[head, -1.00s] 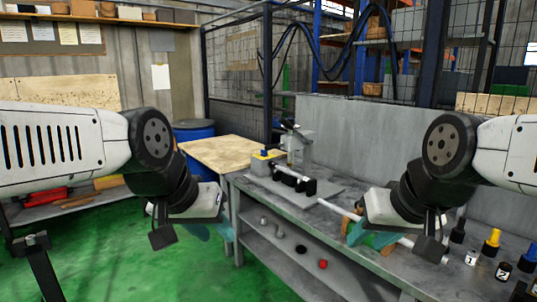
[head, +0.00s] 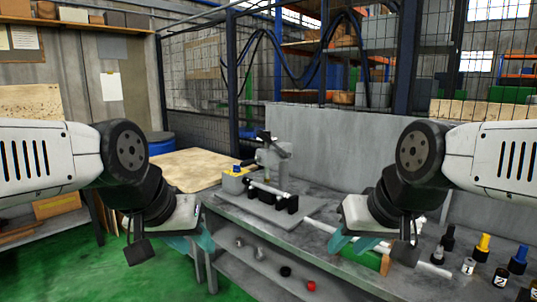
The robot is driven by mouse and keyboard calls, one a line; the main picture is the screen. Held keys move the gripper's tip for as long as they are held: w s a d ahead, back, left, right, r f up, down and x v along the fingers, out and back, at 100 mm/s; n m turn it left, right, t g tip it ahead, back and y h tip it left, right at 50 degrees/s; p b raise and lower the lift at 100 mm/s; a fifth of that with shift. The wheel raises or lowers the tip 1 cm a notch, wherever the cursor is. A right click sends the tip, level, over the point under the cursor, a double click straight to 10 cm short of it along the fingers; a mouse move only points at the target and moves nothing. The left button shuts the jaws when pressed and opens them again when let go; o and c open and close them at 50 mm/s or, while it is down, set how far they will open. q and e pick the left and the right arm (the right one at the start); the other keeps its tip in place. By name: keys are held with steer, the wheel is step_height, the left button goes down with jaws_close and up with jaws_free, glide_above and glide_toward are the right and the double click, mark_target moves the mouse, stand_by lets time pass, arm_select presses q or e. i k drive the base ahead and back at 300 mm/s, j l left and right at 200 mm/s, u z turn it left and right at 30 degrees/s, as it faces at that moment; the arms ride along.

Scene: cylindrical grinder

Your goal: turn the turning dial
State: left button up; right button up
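The grey bench-like grinder (head: 232,207) stands ahead, with a small machine head (head: 270,160) on its top at the back. Its front face carries a row of small controls: two silver knobs (head: 260,253), a black round knob (head: 285,271) and a red button (head: 311,286). I cannot tell for certain which of these is the turning dial. My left gripper (head: 193,246) has teal fingers that look spread and empty, left of the controls. My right gripper (head: 350,243) also looks open, above and right of the red button. Neither touches a control.
A long light rod (head: 325,228) lies along the bench top toward my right gripper. Small bottles with coloured caps (head: 482,248) stand at the right. A wooden-topped table (head: 195,165) is behind left. Green floor (head: 75,265) is open at lower left.

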mark_target(237, 169)
steer(key=i+j+z, duration=0.1)
steer(key=j, duration=0.25)
steer(key=i+j+z, duration=0.1)
steer(key=i+j, duration=0.25)
steer(key=i+j+z, duration=0.1)
steer(key=j, duration=0.25)
steer(key=i+j+z, duration=0.15)
steer(key=j, duration=0.25)
steer(key=i+j+z, duration=0.1)
steer(key=i+j, duration=0.2)
steer(key=i+j+z, duration=0.1)
steer(key=j, duration=0.4)
steer(key=i+j+z, duration=0.1)
steer(key=j, duration=0.35)
steer(key=i+j+z, duration=0.1)
steer(key=j, duration=0.35)
steer(key=i+j, duration=0.25)
steer(key=j, duration=0.15)
steer(key=i+j, duration=0.2)
steer(key=j, duration=0.2)
steer(key=i+j, duration=0.25)
steer(key=j, duration=0.15)
